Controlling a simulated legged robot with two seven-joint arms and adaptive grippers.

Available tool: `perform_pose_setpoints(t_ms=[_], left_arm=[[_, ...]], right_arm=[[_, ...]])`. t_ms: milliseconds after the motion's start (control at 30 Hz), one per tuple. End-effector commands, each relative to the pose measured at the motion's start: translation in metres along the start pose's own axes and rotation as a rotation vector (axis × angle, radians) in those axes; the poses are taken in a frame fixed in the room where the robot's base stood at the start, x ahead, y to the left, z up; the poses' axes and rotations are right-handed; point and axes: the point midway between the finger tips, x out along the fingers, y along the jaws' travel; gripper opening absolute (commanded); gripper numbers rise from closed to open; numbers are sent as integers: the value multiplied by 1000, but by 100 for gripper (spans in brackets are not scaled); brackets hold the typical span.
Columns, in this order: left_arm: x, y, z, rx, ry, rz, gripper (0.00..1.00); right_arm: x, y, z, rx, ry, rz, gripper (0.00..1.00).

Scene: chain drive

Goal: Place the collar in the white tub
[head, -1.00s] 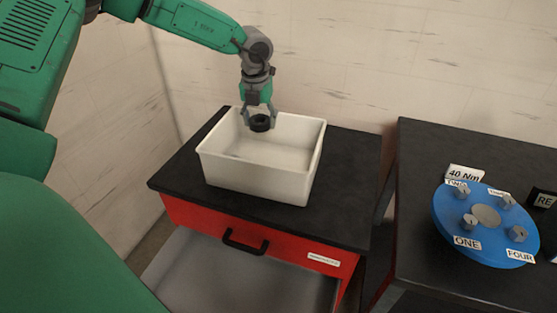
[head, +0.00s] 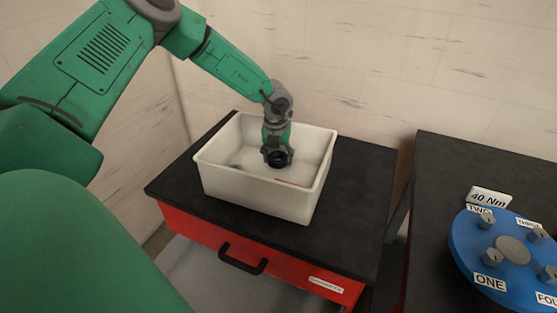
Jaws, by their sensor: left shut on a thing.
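The collar (head: 277,159) is a small black ring. My left gripper (head: 277,157) is shut on it and points down inside the white tub (head: 260,198). The tub is an open rectangular box on the black top of a red cabinet. The collar is below the level of the tub's rim, near the middle of the tub. I cannot tell whether it touches the floor of the tub. My right gripper is not in view.
On the black bench at the right lies a blue disc (head: 468,254) with grey studs and labels. A "40 Nm" sign (head: 488,198) stands behind it.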

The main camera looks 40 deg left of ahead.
Motion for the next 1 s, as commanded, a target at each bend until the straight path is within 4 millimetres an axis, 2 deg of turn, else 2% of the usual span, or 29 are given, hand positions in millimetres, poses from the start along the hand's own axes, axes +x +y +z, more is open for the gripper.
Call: perform_pose_setpoints(t_ms=[67,100,267,300,333,633,733,867,1000], left_arm=[[8,-1,-1,1,0,1,4],[10,-1,0,1,-1,0,0],[9,-2,-1,1,-2,2,0],[10,-2,-2,1,-1,3,64],[10,-2,-2,1,-1,3,71],[9,-1,-1,1,0,1,71],[4,-1,0,1,0,0,71],[-16,-1,0,-1,-3,-3,71],[-47,-1,0,1,-3,-3,71]], right_arm=[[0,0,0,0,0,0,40],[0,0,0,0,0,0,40],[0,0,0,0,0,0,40],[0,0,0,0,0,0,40],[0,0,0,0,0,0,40],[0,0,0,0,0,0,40],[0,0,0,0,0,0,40],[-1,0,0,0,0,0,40],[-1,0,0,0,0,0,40]])
